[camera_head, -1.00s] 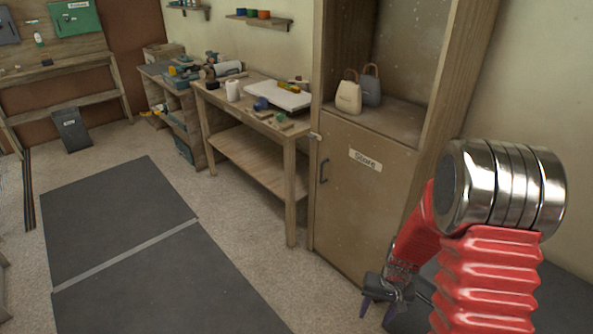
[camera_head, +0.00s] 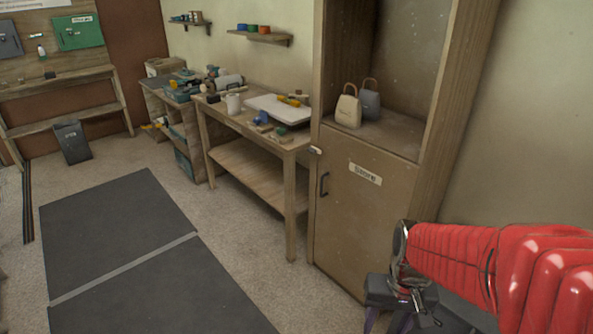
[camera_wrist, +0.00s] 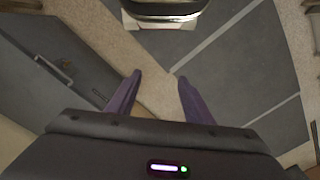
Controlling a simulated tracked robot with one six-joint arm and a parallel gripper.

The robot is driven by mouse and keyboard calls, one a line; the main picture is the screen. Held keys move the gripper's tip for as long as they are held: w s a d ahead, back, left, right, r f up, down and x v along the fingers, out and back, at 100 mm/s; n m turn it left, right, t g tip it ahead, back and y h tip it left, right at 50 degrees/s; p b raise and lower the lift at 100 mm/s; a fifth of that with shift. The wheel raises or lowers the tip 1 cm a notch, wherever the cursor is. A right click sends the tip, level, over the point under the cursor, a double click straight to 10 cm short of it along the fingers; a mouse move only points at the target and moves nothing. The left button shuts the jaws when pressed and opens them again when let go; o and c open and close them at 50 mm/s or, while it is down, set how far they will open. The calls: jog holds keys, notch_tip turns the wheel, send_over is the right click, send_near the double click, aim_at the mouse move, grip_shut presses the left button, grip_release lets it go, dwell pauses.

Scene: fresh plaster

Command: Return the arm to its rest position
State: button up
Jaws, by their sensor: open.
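My arm, in red ribbed sleeves, reaches in from the right edge of the head view. My gripper (camera_head: 392,318) hangs at its end, low in the picture, in front of the foot of the cupboard, and is partly cut off by the bottom edge. In the wrist view my gripper (camera_wrist: 158,88) shows two purple fingers spread apart, with only floor between them. It is open and holds nothing.
A tall wooden cupboard (camera_head: 352,215) with a labelled door and two small bags (camera_head: 348,108) on its shelf stands beside my arm. A workbench (camera_head: 250,165) with tools is left of it. Dark mats (camera_head: 120,225) lie on open floor.

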jog(key=s+a+r+t, duration=0.1)
jog(key=s+r+t, duration=0.1)
jog(key=r, duration=0.5)
jog(key=s+a+r+n+t, duration=0.1)
jog(key=s+a+r+t, duration=0.1)
jog(key=r, duration=0.6)
jog(key=shift+s+n+t, duration=0.3)
jog(key=shift+s+t, duration=0.4)
